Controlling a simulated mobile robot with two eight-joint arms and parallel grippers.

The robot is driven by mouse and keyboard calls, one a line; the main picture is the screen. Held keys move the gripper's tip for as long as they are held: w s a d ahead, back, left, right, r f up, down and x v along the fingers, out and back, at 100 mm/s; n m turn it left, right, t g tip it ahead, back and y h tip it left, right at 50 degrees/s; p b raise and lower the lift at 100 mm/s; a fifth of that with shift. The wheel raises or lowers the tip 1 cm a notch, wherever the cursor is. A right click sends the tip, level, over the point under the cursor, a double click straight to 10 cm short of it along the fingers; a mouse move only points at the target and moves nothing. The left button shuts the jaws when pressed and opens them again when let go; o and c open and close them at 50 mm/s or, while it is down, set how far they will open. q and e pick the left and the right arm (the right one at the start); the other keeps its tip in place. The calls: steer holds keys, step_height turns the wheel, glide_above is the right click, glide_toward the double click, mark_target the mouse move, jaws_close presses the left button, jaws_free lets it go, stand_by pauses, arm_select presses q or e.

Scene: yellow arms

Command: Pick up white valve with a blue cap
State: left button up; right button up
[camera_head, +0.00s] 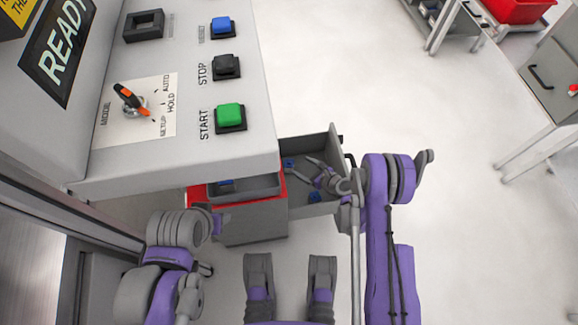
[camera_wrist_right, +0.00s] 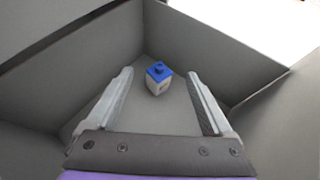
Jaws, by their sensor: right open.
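A small white valve with a blue cap (camera_wrist_right: 158,80) stands on the drawer floor in the right wrist view, near the corner. My right gripper (camera_wrist_right: 161,74) is open, with one finger to each side of the valve in that picture, and the valve appears beyond the fingertips, not held. In the head view the right gripper (camera_head: 321,176) reaches into the open grey drawer (camera_head: 318,212). Small blue parts show in the drawer at its back left (camera_head: 289,165) and near its front (camera_head: 314,196); I cannot tell which is the valve in the wrist view.
A control panel (camera_head: 245,150) with a green START button (camera_head: 230,117) overhangs left of the drawer. The drawer's walls (camera_wrist_right: 215,45) rise close around the right gripper. Another bin (camera_head: 255,188) is beside the drawer. Open floor (camera_head: 440,200) lies to the right.

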mark_target(290, 163)
steer(key=x, duration=0.3)
steer(key=f+b+x, duration=0.1)
steer(key=x, duration=0.5)
steer(key=shift+s+d+f, duration=0.3)
steer(key=shift+s+d, duration=0.1)
steer(key=c, duration=1.3)
steer(key=shift+s, duration=0.1)
jaws_close()
steer(key=shift+d+f, duration=0.1)
